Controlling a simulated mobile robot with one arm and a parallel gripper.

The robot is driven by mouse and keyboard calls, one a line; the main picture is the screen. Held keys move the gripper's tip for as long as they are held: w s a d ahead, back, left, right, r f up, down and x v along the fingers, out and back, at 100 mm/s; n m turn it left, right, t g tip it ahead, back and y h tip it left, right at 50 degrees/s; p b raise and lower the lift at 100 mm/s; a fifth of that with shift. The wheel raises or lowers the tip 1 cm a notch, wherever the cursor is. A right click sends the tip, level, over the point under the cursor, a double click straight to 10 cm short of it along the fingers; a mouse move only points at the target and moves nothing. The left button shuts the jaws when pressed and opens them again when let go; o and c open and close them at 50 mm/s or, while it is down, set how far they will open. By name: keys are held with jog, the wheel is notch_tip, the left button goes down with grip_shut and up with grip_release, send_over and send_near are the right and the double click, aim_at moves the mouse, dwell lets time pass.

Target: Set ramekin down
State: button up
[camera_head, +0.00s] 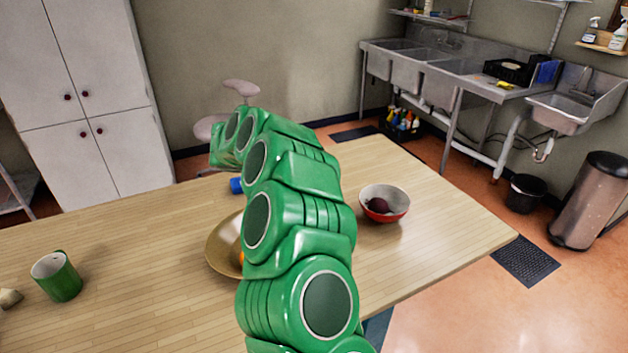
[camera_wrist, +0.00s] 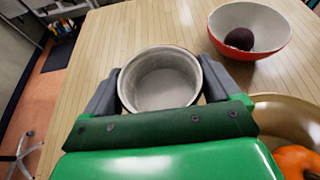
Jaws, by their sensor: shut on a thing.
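The ramekin (camera_wrist: 160,85) is a round, light grey dish, empty inside. It shows in the wrist view between the two dark fingers of my gripper (camera_wrist: 160,92), which is shut on it. The ramekin is over the wooden table (camera_wrist: 130,30); I cannot tell whether its base touches the wood. In the head view my green arm hides the ramekin and the gripper. The table (camera_head: 150,235) shows there too.
A red bowl with a white inside (camera_head: 397,209) holds a dark round item (camera_head: 378,205). A tan bowl (camera_head: 222,250) with an orange item (camera_wrist: 297,162) is beside my arm. A green mug (camera_head: 58,280) stands at left. A blue object (camera_head: 236,185) lies near the far edge. Table is clear between mug and tan bowl.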

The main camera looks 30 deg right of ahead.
jog(key=shift+w+d+f, duration=0.15)
jog(key=shift+w+f, duration=0.05)
jog(key=shift+w, duration=0.25)
jog(key=shift+w+d+f, duration=0.25)
jog(key=shift+w+f, duration=0.45)
jog(key=shift+f, duration=0.2)
jog(key=shift+w+d+f, duration=0.25)
jog(key=shift+w+f, duration=0.5)
jog(key=shift+f, duration=0.2)
jog(key=shift+w+d+f, duration=0.25)
jog(key=shift+w+f, duration=0.45)
jog(key=shift+f, duration=0.2)
jog(key=shift+w+f, duration=0.15)
jog(key=shift+f, duration=1.65)
jog(key=o, duration=0.8)
jog(key=shift+f, duration=0.1)
jog(key=shift+o, duration=0.2)
